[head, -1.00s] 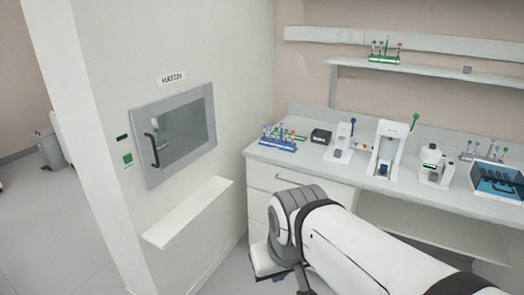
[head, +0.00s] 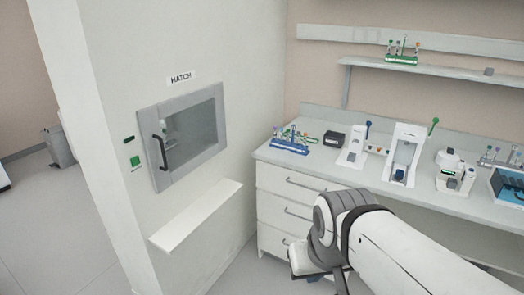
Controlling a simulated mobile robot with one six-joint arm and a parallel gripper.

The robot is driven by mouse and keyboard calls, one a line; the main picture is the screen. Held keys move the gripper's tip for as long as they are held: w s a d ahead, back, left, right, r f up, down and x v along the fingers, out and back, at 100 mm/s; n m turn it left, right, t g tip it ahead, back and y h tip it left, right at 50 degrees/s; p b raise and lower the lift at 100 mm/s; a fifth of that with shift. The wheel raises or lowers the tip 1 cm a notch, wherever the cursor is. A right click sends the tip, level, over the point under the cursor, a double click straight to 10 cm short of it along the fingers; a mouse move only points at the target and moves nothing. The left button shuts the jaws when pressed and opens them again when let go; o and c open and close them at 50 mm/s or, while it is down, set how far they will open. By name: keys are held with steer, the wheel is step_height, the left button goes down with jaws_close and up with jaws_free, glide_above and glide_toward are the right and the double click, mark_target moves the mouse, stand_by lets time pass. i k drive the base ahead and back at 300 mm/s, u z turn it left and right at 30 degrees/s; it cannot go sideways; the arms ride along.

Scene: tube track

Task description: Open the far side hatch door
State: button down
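A hatch door (head: 192,135) with a grey frame and a dark glass pane is set in the white wall, under a HATCH label (head: 181,78). It looks closed. Its black bar handle (head: 161,152) is on the left side of the frame. Through the glass a dim greenish shape shows, too unclear to name. My arm reaches in from the lower right, well to the right of the hatch and below it. My gripper's fingers cannot be made out at the arm's end, so its opening does not show.
A white ledge (head: 197,215) juts from the wall below the hatch. A green button (head: 135,161) is left of the handle. A counter with drawers (head: 290,205) at right bears a blue tube rack (head: 289,146) and several devices.

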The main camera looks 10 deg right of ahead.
mark_target(148, 117)
steer(key=i, duration=0.85)
steer(key=z, duration=0.05)
